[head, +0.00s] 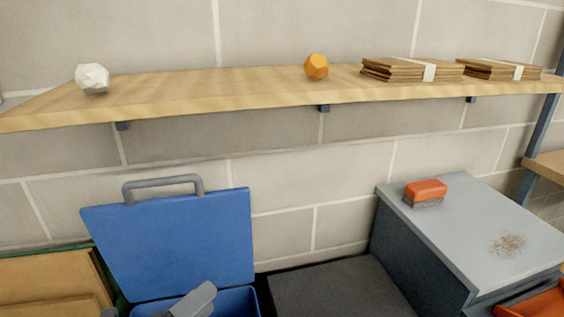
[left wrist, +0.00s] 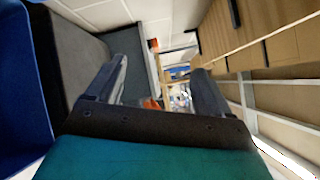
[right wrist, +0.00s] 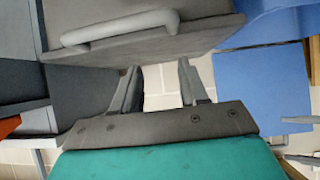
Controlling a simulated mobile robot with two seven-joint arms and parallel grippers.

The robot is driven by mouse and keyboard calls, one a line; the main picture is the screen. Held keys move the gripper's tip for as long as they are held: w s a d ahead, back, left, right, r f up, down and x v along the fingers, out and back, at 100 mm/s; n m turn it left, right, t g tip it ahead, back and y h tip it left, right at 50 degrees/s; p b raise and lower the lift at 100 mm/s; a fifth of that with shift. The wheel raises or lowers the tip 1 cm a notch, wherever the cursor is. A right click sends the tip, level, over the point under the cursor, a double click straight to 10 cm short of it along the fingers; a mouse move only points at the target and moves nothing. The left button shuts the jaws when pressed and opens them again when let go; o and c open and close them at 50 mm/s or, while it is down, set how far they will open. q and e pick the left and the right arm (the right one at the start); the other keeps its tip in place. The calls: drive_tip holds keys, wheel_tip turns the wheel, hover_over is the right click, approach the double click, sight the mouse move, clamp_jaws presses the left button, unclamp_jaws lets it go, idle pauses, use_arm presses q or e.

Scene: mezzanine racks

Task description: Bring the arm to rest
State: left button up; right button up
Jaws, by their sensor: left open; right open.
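My left gripper (head: 195,300) shows at the bottom edge of the head view, in front of the open blue toolbox; only a grey finger part is in sight. In the left wrist view, the left gripper (left wrist: 160,82) has its two fingers spread apart with nothing between them. My right gripper (right wrist: 158,82) shows only in the right wrist view. Its fingers are also apart and empty, below a grey handle (right wrist: 120,27) on a dark grey panel. The right arm is out of the head view.
A wooden shelf (head: 200,92) bears a white faceted ball (head: 92,79), an orange ball (head: 317,66) and cardboard stacks (head: 405,69). Below stand a blue toolbox (head: 175,240) with raised lid and a grey cabinet (head: 470,225) bearing a red-topped brush (head: 425,192) and brown debris (head: 508,244).

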use_arm(q)
drive_tip(key=s+a+f+n+g+y, duration=0.1)
drive_tip(key=s+f+n+y, duration=0.2)
drive_tip(key=n, duration=0.6)
drive_tip(key=s+a+f+n+g+y+p, duration=0.1)
drive_tip(key=s+f+n+y, duration=0.2)
drive_tip(key=f+n, duration=0.5)
drive_tip(key=s+a+f+n+g+y, duration=0.1)
drive_tip(key=f+n, duration=0.4)
drive_tip(key=n, duration=0.5)
drive_tip(key=s+a+y, duration=0.1)
drive_tip(key=s+y, duration=0.1)
drive_tip(key=shift+s+f+n+g+y, duration=0.3)
drive_tip(key=shift+s+n+g+y, duration=0.1)
drive_tip(key=shift+c, duration=0.4)
